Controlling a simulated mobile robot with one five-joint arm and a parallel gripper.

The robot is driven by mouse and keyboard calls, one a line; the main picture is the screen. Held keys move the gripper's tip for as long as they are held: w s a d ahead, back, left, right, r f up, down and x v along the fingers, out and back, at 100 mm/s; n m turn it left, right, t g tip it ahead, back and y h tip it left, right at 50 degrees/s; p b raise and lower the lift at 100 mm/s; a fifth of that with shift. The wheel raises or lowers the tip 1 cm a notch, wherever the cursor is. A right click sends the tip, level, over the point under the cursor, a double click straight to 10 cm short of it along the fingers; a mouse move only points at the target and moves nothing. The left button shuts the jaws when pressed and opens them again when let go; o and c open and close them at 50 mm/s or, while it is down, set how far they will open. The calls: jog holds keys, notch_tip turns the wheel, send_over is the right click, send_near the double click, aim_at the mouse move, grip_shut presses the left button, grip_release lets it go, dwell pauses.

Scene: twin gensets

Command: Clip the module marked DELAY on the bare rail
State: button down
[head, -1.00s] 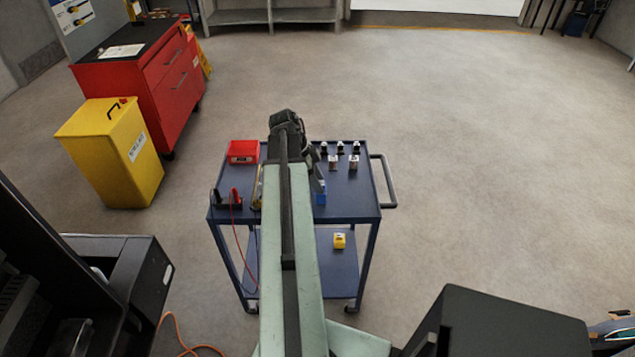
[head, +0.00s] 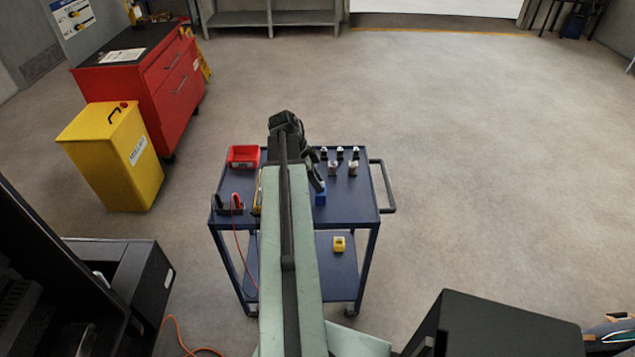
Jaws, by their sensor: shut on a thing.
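My arm reaches out over a blue cart, and its end partly hides the tabletop. My gripper (head: 319,186) points down at the right side of the arm and is shut on a small blue block (head: 320,198). The block is at or just above the cart top; I cannot tell which. No DELAY marking can be read on it or on anything else at this size. No bare rail can be made out in this view.
The cart (head: 352,207) carries a red bin (head: 243,156), several small dark and pale pieces (head: 340,154), and red and black leads (head: 237,203). A yellow item (head: 339,244) lies on its lower shelf. A yellow bin (head: 115,155) and red cabinet (head: 170,85) stand left.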

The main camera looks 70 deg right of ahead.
jog(key=shift+r+p, duration=0.35)
jog(key=shift+r, duration=0.2)
jog(key=shift+r, duration=0.1)
notch_tip(320, 180, up, 5)
jog(key=p, duration=0.5)
dwell(1.3)
